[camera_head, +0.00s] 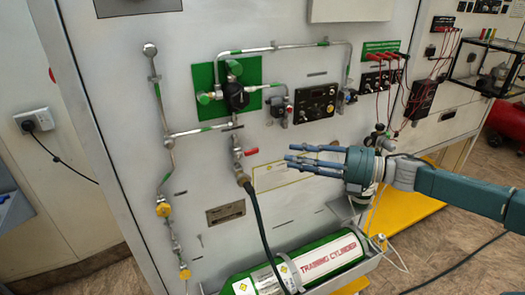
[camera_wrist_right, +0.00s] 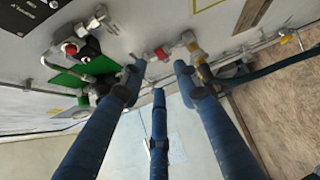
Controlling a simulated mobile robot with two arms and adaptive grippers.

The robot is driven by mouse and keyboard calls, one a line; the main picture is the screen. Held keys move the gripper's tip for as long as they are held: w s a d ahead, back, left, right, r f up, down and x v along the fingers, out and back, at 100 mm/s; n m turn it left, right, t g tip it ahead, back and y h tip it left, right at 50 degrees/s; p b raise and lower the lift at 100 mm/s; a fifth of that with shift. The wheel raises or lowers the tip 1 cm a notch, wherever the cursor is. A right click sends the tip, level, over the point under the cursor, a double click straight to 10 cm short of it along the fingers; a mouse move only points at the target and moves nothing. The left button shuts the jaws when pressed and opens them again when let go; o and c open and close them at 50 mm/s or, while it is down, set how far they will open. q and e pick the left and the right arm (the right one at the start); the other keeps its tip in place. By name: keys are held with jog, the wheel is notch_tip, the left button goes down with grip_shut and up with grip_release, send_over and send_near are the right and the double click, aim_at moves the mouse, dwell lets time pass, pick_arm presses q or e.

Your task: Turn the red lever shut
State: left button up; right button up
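The red lever (camera_head: 251,152) sits on a small valve on the panel, above the dark hose (camera_head: 258,215). It points right from the valve body. In the right wrist view the red lever (camera_wrist_right: 160,53) appears just beyond and between the fingertips, beside a brass fitting. My right gripper (camera_head: 295,158) comes in from the right, with its blue fingers pointing left toward the lever. In the wrist view the right gripper (camera_wrist_right: 158,75) has its fingers spread with nothing between them. A gap seems to remain between fingertips and lever. My left gripper is not in view.
The panel (camera_head: 120,120) carries pipes, a green plate (camera_head: 215,72) with a black regulator, and yellow fittings (camera_head: 163,209). A green training cylinder (camera_head: 310,262) lies in a holder below. Red cables (camera_head: 405,85) hang at upper right.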

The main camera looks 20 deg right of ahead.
aim_at(256, 152)
jog(key=p+x, duration=0.3)
jog(key=x, duration=0.6)
jog(key=shift+r+p, duration=0.1)
jog(key=shift+p, duration=0.25)
jog(key=shift+w+a, duration=0.35)
